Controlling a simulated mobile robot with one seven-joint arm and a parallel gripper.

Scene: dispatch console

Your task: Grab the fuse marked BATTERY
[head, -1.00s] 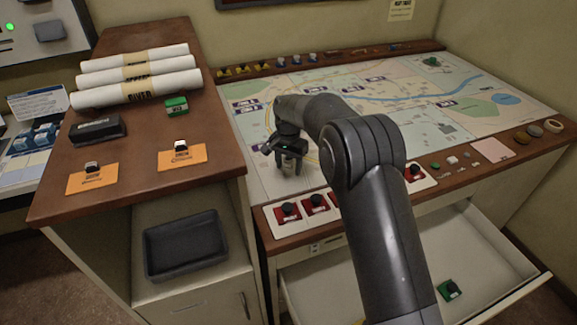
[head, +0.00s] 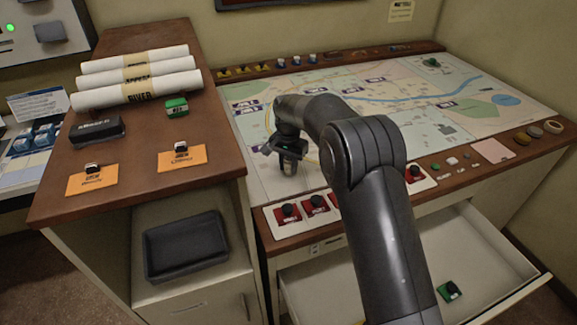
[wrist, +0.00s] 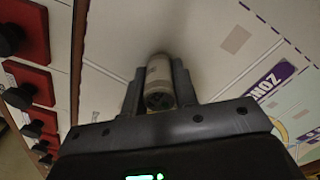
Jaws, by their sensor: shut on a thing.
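My gripper (head: 289,168) is low over the left front part of the map, pointing down. In the wrist view its two fingers (wrist: 157,88) are shut on a small pale beige cylinder, a fuse (wrist: 158,72), with a dark end cap towards the camera. No marking on the fuse can be read, so I cannot tell if it says BATTERY. In the head view the fuse is mostly hidden between the fingers. I cannot tell if it still touches the map.
The map (head: 470,125) covers the desk. Red switches (head: 288,212) line its front edge, above an open drawer (head: 480,245) with a green block (head: 449,290). The wooden cabinet (head: 135,205) at left holds paper rolls (head: 130,97), orange cards (head: 183,158) and a black tray (head: 186,246) below.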

